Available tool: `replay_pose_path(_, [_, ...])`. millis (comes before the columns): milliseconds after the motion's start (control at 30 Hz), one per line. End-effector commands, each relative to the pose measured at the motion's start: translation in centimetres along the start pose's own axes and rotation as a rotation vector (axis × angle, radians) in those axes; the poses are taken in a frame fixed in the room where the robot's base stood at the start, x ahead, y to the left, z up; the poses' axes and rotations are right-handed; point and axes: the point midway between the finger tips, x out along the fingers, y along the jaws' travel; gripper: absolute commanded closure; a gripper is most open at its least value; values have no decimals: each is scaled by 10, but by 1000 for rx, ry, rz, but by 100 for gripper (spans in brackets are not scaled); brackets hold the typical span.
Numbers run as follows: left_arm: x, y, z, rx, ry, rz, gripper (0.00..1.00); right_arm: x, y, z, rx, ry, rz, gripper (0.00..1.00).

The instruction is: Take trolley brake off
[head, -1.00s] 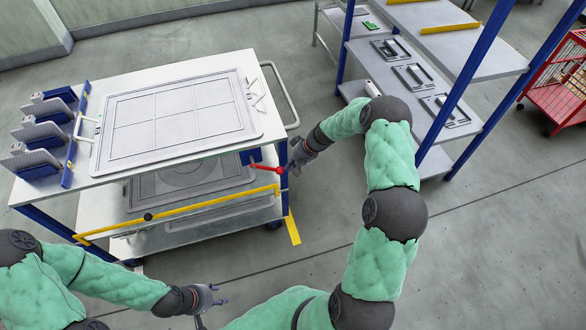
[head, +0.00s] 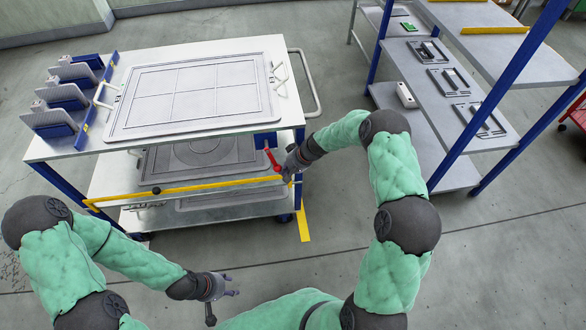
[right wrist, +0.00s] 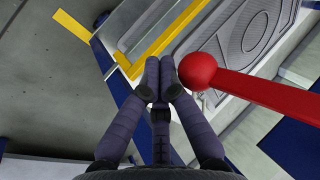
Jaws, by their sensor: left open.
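The trolley (head: 75,148) is a white-topped table on blue legs. Its red brake lever (head: 272,160) is at its right end, below the top, and slopes steeply down to the right. In the right wrist view the lever's red ball (right wrist: 197,71) is just right of my fingertips. My right gripper (head: 289,172) is at the lever. Its fingers (right wrist: 160,75) are together, with the ball beside them, not between them; I cannot tell whether they touch it. My left gripper (head: 232,286) is open and empty in front of the trolley.
A framed grey panel (head: 195,92) lies on the trolley top. A yellow bar (head: 200,187) runs along its front. A blue shelf rack (head: 455,140) with grey parts stands to the right. A yellow floor strip (head: 304,224) lies by the trolley's right leg. The front floor is clear.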

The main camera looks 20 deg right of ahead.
Motion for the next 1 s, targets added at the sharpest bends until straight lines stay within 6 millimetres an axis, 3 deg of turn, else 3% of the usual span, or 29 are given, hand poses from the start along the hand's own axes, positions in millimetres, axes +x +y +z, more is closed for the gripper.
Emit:
replay_pose_path(600, [1, 0, 0, 0, 0, 0, 56, 12, -8, 4, 43, 2, -216, 100])
replay_pose_path(1000, [1, 0, 0, 0, 0, 0, 56, 13, -10, 5, 50, 1, -257, 100])
